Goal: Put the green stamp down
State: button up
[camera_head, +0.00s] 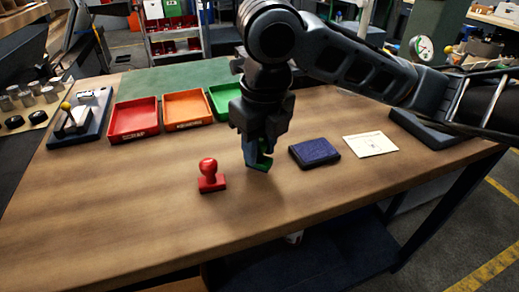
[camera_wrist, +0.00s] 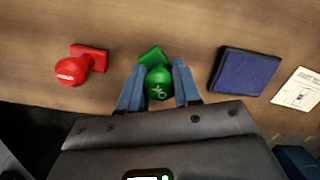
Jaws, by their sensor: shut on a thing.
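The green stamp (camera_wrist: 158,80) is between the two fingers of my gripper (camera_wrist: 158,88) in the wrist view, its round knob toward the camera. In the head view my gripper (camera_head: 256,152) is shut on the green stamp (camera_head: 264,162), pointing down at the wooden table (camera_head: 130,205). The stamp is low, at or just above the tabletop; I cannot tell if it touches. The fingers hide part of it in the head view.
A red stamp (camera_head: 211,176) stands to the left, a dark blue ink pad (camera_head: 315,152) to the right, and a printed card (camera_head: 370,144) beyond it. Red (camera_head: 134,119), orange (camera_head: 187,107) and green (camera_head: 224,99) trays stand behind. The table's front is clear.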

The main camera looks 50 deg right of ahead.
aim_at(263, 147)
jog(key=shift+f, duration=0.65)
jog(key=shift+f, duration=0.2)
jog(key=o, duration=0.9)
jog(key=shift+c, duration=0.2)
jog(key=shift+r, duration=0.15)
jog(key=r, duration=0.4)
jog(key=s+r+p, duration=0.1)
jog(key=r, duration=0.7)
jog(key=shift+s+a, duration=0.2)
jog(key=shift+a, duration=0.1)
jog(key=shift+s, duration=0.15)
